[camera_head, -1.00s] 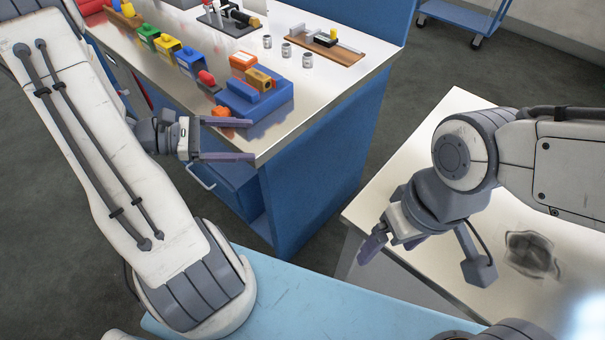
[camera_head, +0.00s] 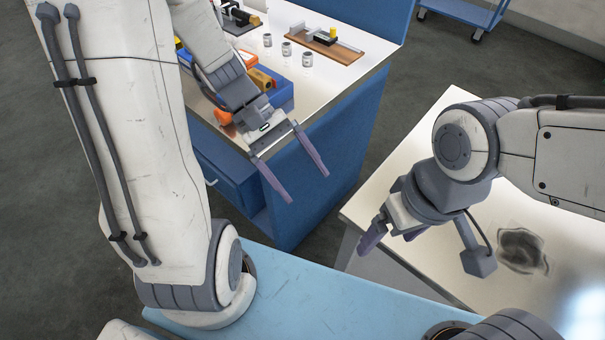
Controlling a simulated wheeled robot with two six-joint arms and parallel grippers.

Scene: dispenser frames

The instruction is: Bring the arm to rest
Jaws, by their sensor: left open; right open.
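My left gripper (camera_head: 300,178) is open and empty, with its two purple fingers spread. It hangs in front of the near edge of the blue workbench (camera_head: 335,150), apart from the things on its top. My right gripper (camera_head: 385,232) is open and empty at the left edge of the pale table (camera_head: 440,140) on the right. Its fingers are seen nearly from the side. My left arm hides much of the workbench top.
On the workbench are a blue bin (camera_head: 281,94) with an orange box, several small cans (camera_head: 286,49) and a wooden board (camera_head: 322,43) with a fixture. A light-blue surface (camera_head: 330,300) lies in front. A blue cart (camera_head: 460,15) stands at the back.

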